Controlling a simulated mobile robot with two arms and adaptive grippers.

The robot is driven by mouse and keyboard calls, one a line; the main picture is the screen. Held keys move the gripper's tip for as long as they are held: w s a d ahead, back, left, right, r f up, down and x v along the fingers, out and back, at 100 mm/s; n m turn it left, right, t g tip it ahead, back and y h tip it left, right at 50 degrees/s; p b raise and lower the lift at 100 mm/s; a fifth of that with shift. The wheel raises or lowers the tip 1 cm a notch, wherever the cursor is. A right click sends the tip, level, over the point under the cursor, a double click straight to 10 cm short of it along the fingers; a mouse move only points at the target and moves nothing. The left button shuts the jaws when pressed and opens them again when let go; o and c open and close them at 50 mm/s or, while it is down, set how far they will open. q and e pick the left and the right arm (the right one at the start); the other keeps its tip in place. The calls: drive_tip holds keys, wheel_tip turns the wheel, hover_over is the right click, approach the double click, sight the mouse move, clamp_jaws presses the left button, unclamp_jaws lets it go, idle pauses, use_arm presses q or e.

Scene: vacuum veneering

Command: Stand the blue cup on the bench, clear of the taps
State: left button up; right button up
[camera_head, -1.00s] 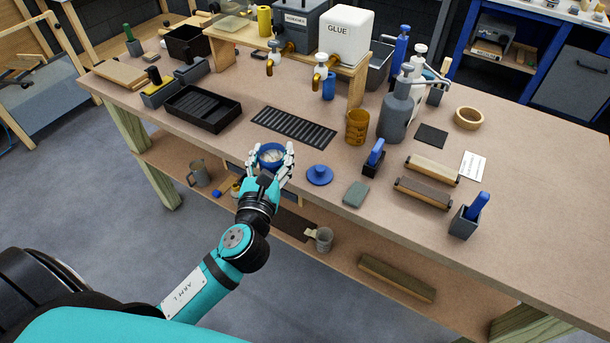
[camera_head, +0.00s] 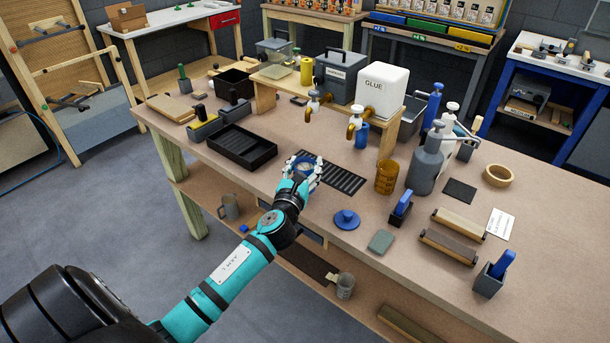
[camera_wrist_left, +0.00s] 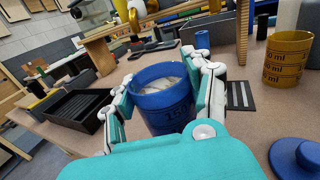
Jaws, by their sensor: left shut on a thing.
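The blue cup (camera_wrist_left: 160,95) is upright between the fingers of my left gripper (camera_wrist_left: 165,85) in the left wrist view. The gripper is shut on it from both sides. Pale contents show inside its rim. In the head view my left gripper (camera_head: 304,170) hides most of the cup, beside the near-left end of the black slotted grate (camera_head: 338,178). I cannot tell whether the cup touches the bench (camera_head: 240,178). My right gripper is not in view.
A blue knobbed disc (camera_head: 347,219) and grey-green block (camera_head: 381,242) lie right of my gripper. An amber measuring cup (camera_head: 386,177) and grey pump bottle (camera_head: 427,165) stand farther right. A black tray (camera_head: 240,147) lies left. Another blue object (camera_head: 361,135) stands near the right tap.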

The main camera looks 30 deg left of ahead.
use_arm(q)
drive_tip(key=shift+w+a+f, duration=0.1)
drive_tip(key=shift+w+f, duration=0.05)
drive_tip(key=shift+f, duration=0.15)
wheel_tip(320, 180, down, 3)
drive_tip(key=shift+r+b, duration=0.2)
drive_tip(key=shift+b, duration=0.35)
drive_tip(key=shift+f, duration=0.3)
drive_tip(key=o, duration=1)
drive_tip(key=shift+f, duration=0.1)
drive_tip(key=o, duration=0.4)
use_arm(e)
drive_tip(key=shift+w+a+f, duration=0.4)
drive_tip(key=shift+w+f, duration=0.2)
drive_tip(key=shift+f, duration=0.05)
